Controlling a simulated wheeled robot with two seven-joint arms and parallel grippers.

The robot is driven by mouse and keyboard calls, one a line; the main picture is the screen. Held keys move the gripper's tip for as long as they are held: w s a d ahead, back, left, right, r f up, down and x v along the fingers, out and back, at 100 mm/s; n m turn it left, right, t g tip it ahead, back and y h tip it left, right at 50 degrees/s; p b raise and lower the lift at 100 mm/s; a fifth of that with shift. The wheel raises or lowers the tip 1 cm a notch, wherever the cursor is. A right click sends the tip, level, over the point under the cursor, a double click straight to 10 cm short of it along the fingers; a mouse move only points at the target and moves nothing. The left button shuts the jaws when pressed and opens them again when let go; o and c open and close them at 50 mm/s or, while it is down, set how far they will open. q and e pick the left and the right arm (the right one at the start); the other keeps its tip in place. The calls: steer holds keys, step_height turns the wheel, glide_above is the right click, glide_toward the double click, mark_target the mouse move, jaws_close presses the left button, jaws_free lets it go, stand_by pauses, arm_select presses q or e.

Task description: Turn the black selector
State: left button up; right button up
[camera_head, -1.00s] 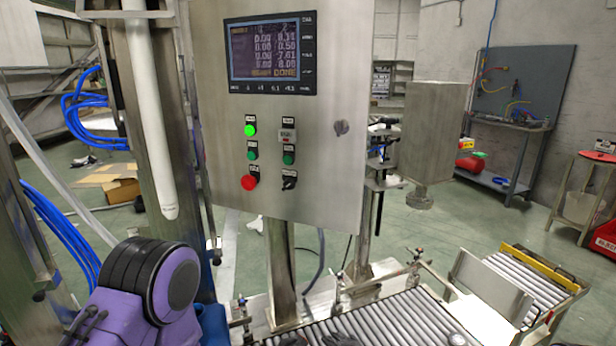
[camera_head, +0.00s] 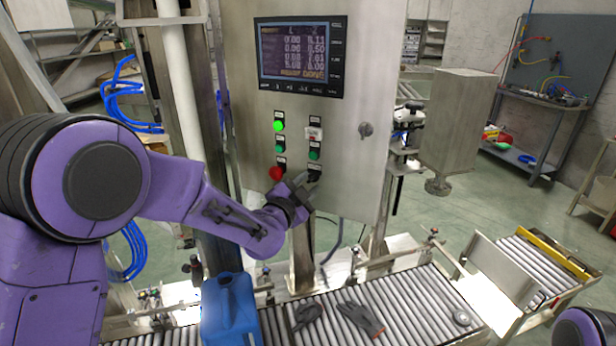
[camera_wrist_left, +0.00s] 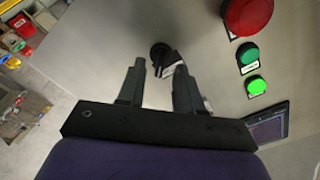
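The black selector (camera_head: 314,174) sits at the lower right of the button group on the steel control panel (camera_head: 356,185). In the left wrist view the selector (camera_wrist_left: 161,54) shows just past and between the fingertips, with its pale label partly behind one finger. My left gripper (camera_head: 302,186) is at the panel just below and left of the selector. In the left wrist view its two fingers (camera_wrist_left: 159,70) are apart with nothing held between them. Whether a fingertip touches the selector or panel cannot be told. My right gripper is out of view.
A red button (camera_head: 276,173) is close to my left gripper, with green buttons above. A screen (camera_head: 300,56) is higher on the panel. A blue jug (camera_head: 231,312) and dark gloves (camera_head: 359,318) are at the roller conveyor (camera_head: 405,298) below. A steel box (camera_head: 460,120) stands to the right.

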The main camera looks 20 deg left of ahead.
arm_select(q)
steer(key=shift+w+d, duration=0.1)
steer(key=shift+w, duration=0.55)
jaws_close()
steer(key=n, duration=0.4)
steer(key=shift+n+b, duration=0.3)
steer(key=shift+n, duration=0.1)
steer(key=n, duration=0.4)
steer(key=shift+a+n, duration=0.25)
steer(key=shift+n, duration=0.05)
steer(key=n+b, duration=0.1)
steer(key=n, duration=0.3)
steer(key=shift+a+f+n, duration=0.1)
steer(key=shift+n, duration=0.2)
steer(key=shift+a+n+b, duration=0.1)
steer(key=shift+n+b, duration=0.5)
steer(key=shift+n, duration=1.4)
